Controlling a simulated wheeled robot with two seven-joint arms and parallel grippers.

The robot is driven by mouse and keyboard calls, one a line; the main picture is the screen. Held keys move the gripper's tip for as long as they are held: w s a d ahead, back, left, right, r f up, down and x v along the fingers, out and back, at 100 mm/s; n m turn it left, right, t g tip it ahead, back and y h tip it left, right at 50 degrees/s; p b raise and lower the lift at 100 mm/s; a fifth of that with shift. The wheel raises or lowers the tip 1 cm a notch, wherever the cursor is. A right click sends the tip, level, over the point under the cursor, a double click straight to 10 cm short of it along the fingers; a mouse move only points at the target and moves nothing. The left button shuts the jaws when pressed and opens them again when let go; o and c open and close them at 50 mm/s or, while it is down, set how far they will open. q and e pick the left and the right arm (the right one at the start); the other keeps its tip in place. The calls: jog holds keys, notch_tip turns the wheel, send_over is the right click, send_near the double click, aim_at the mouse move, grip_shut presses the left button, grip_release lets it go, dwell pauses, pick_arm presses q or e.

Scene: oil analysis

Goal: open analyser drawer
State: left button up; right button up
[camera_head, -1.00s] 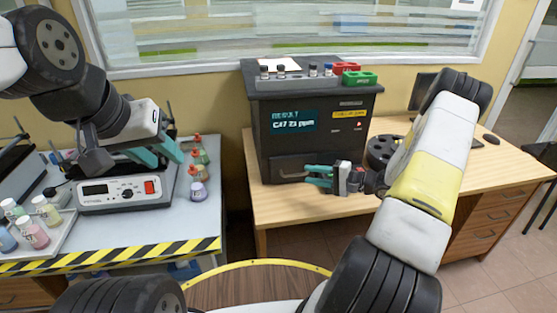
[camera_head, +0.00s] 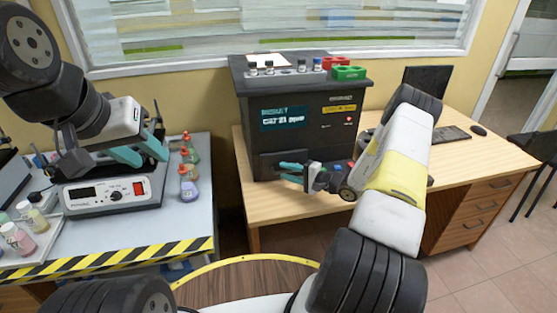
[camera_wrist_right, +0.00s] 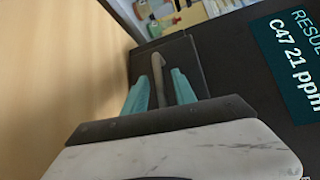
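The analyser (camera_head: 300,115) is a dark box on the wooden desk. Its drawer (camera_head: 268,163) is low on the front face, looks closed, and is partly hidden by my right gripper. In the right wrist view, the drawer front (camera_wrist_right: 185,58) carries a grey bar handle (camera_wrist_right: 158,66). My right gripper (camera_head: 291,172) is at the handle. Its teal fingers (camera_wrist_right: 160,85) are apart, one on each side of the handle, with gaps showing between. My left gripper (camera_head: 146,153) is above the left bench, its teal fingers apart and empty.
A white instrument (camera_head: 110,193) stands under my left gripper, beside coloured bottles (camera_head: 188,170). Vials (camera_head: 285,66), a red rack (camera_head: 335,62) and a green rack (camera_head: 348,73) are on the analyser. The desk (camera_head: 285,208) is bare in front of the drawer.

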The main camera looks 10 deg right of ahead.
grip_shut()
dwell(1.4)
